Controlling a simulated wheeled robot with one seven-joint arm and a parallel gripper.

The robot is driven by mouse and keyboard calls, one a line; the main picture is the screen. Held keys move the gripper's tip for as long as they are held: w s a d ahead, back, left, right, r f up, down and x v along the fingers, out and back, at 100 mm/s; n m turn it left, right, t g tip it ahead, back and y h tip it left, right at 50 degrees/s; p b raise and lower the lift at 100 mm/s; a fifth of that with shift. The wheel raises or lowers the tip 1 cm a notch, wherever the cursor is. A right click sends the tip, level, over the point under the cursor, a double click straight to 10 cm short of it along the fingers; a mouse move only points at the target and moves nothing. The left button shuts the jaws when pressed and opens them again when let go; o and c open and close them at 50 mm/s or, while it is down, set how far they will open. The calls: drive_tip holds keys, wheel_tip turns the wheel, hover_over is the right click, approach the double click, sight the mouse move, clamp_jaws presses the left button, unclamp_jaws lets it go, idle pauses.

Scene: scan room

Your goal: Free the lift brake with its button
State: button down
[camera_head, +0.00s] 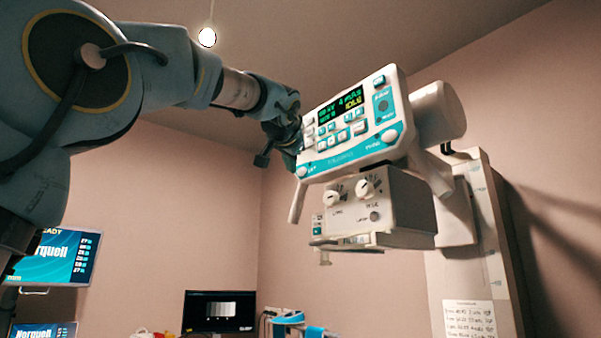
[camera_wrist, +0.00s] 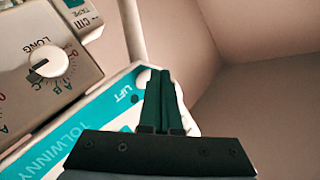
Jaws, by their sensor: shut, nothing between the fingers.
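The tube-head control panel (camera_head: 345,150), white and teal with a lit display, hangs at the upper middle in the head view. A pale round button (camera_head: 302,172) sits at its lower left corner beside small lettering. In the wrist view the panel's teal strip (camera_wrist: 75,138) reads "LIFT" near the fingers. A pale rounded edge, perhaps that button, shows partly behind them. My gripper (camera_wrist: 160,75) is shut and empty, its dark green fingers together over this corner. In the head view my gripper (camera_head: 291,148) is at the panel's left edge. I cannot tell whether it touches the button.
Below the panel hangs a white collimator box (camera_head: 375,210) with two knobs; one knob (camera_wrist: 46,66) shows in the wrist view. A handle bar (camera_head: 298,202) hangs at the panel's left. A white column (camera_head: 465,260) stands right. Monitors (camera_head: 220,311) are low at the back.

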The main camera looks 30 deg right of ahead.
drive_tip(key=shift+d, duration=0.1)
drive_tip(key=shift+w+d, duration=0.1)
drive_tip(key=shift+d, duration=0.25)
drive_tip(key=shift+d, duration=0.35)
idle(0.8)
idle(0.3)
drive_tip(key=shift+a, duration=0.8)
drive_tip(key=a+b, duration=0.1)
drive_tip(key=a, duration=0.1)
drive_tip(key=s+a, duration=0.1)
drive_tip(key=a, duration=0.2)
drive_tip(key=shift+s+b, duration=0.1)
drive_tip(key=shift+b, duration=0.3)
drive_tip(key=shift+d, duration=0.1)
